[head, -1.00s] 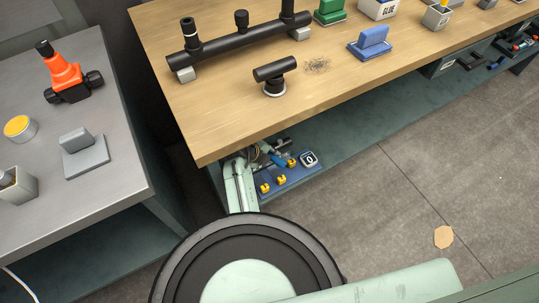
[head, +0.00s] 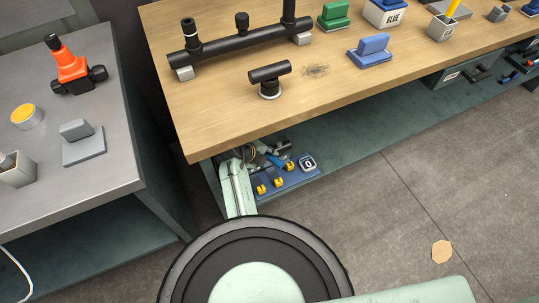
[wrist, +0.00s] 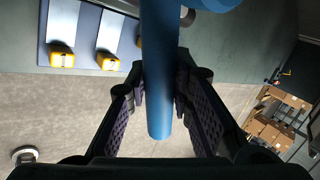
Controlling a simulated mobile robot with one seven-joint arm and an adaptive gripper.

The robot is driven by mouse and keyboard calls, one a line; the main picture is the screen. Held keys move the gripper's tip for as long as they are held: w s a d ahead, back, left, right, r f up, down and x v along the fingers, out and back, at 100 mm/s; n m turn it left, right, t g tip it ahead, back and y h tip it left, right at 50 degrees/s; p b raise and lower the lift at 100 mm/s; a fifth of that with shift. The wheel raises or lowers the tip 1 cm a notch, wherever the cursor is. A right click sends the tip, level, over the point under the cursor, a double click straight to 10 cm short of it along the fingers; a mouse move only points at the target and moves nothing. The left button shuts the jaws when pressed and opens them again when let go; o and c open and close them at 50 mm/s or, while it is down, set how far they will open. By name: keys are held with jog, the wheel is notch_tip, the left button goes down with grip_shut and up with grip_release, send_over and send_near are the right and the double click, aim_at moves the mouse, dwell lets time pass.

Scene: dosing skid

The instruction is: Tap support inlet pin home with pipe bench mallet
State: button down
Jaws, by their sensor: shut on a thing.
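In the wrist view my gripper (wrist: 160,105) is shut on a blue round handle (wrist: 160,60), which passes between both finger pads. I take it for the mallet's handle; the mallet's head cannot be made out. In the head view my gripper (head: 262,156) is low, under the front corner of the wooden bench, above a blue tool board (head: 300,176). A black pipe manifold (head: 240,45) on grey blocks and a black tee (head: 270,76) stand on the bench. I cannot tell which part is the support inlet pin.
The wooden bench (head: 225,125) overhangs my gripper. Yellow clips (head: 278,181) stand on the board. A grey bench (head: 100,170) at left carries an orange valve (head: 70,68). A blue block (head: 371,50) and a glue box (head: 388,14) sit farther right. The floor at right is mostly clear.

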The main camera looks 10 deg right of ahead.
jog(key=shift+f, duration=0.1)
jog(key=shift+f+b, duration=0.25)
jog(key=shift+b, duration=0.65)
dwell(0.3)
